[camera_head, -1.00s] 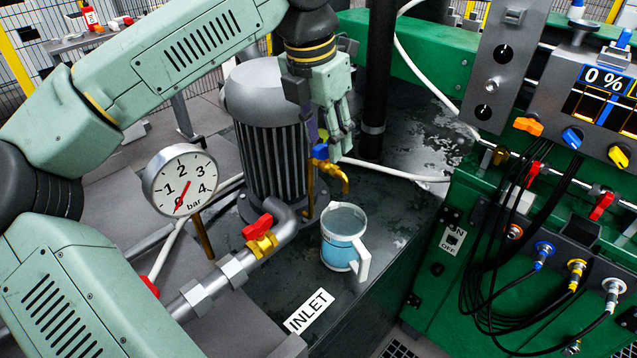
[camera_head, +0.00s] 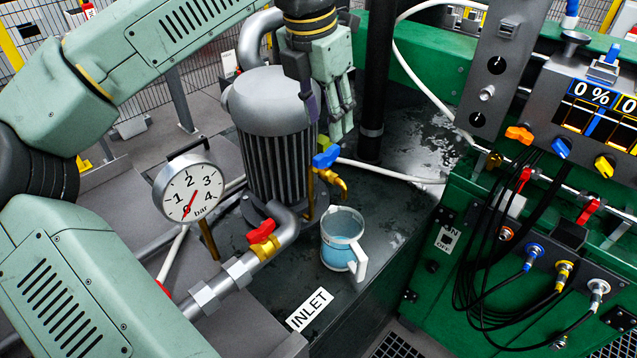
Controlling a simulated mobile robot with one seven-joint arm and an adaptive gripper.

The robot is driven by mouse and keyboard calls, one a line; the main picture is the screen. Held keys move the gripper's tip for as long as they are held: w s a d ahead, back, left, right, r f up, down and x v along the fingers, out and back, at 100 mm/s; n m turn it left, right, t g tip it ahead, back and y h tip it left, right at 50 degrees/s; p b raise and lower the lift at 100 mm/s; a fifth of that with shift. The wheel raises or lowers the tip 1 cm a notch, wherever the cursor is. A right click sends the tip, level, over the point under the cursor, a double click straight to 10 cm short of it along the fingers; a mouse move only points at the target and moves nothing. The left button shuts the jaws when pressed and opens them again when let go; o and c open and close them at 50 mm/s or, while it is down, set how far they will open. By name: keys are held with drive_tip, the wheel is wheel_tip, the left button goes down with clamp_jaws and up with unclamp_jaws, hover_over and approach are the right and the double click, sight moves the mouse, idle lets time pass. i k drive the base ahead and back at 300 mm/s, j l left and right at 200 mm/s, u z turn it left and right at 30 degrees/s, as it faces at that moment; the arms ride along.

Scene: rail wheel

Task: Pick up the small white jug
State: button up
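The small white jug (camera_head: 343,238) stands upright on the dark bench top, below the brass tap with the blue handle (camera_head: 326,158). It looks translucent, with light blue liquid inside and a white handle pointing to the lower right. My gripper (camera_head: 345,132) hangs pointing down above and behind the tap, beside the motor, and apart from the jug. Its fingers are seen partly from the side, and I cannot tell how far apart they are. Nothing is visible held in them.
A grey motor (camera_head: 275,140) stands left of the tap. A pressure gauge (camera_head: 190,193) and a pipe with a red valve handle (camera_head: 262,231) are left of the jug. A green control panel (camera_head: 480,215) with cables stands right. An INLET label (camera_head: 309,309) lies in front.

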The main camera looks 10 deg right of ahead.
sight(341, 228)
drive_tip(key=k+l, duration=0.85)
